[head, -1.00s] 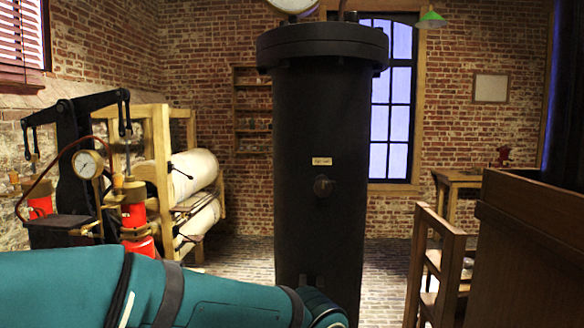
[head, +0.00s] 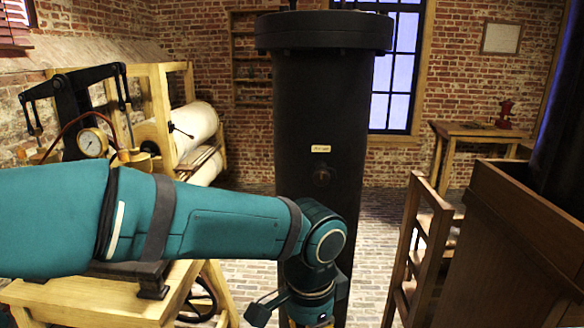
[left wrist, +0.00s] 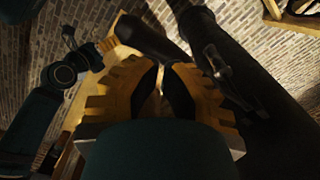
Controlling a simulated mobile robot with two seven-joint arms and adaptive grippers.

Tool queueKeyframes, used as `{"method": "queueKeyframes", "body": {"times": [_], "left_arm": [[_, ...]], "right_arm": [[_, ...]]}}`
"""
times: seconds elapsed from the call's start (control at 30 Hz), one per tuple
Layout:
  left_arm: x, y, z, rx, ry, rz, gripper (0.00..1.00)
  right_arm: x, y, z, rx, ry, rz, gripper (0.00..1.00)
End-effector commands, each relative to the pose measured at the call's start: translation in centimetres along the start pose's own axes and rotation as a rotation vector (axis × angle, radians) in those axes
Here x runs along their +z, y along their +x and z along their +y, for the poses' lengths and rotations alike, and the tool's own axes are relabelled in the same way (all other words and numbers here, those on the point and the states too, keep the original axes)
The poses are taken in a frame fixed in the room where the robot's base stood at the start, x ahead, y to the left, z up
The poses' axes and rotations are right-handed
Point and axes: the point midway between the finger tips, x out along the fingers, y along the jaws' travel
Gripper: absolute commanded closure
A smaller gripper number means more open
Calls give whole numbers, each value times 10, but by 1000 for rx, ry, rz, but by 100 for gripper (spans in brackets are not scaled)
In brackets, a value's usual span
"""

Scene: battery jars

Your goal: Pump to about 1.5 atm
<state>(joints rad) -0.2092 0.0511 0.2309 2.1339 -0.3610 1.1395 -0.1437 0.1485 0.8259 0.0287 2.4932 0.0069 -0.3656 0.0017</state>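The pump (head: 75,105) with black rocker levers stands at the left in the head view. Its round white pressure gauge (head: 93,143) faces me, but the needle reading is too small to tell. My left arm crosses in front and hides the pump's lower part. The tall black cylinder (head: 322,110) stands upright at centre, behind my arm's joint. My left gripper is not visible in the head view. In the left wrist view, its ridged yellowish fingers (left wrist: 163,68) stand apart with a narrow gap and nothing clear between them. My right gripper is in neither view.
A wooden frame with white rolls (head: 195,125) stands behind the pump. A wooden bench (head: 100,300) is low at left, below my arm. A brown wooden cabinet (head: 525,235) and a chair-like frame (head: 425,230) stand at right. Brick floor (head: 375,245) shows between.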

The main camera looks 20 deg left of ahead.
Motion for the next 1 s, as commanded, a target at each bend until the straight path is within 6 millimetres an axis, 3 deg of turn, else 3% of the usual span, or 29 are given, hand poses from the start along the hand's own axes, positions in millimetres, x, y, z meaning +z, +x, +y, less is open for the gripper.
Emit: {"method": "queueKeyframes", "body": {"times": [0.37, 1.0], "left_arm": [[0, 5, 0, 0, 0, 0, 100], [0, 98, 0, 0, 0, 0, 100]], "right_arm": [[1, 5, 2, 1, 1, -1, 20], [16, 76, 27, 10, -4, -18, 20]]}}
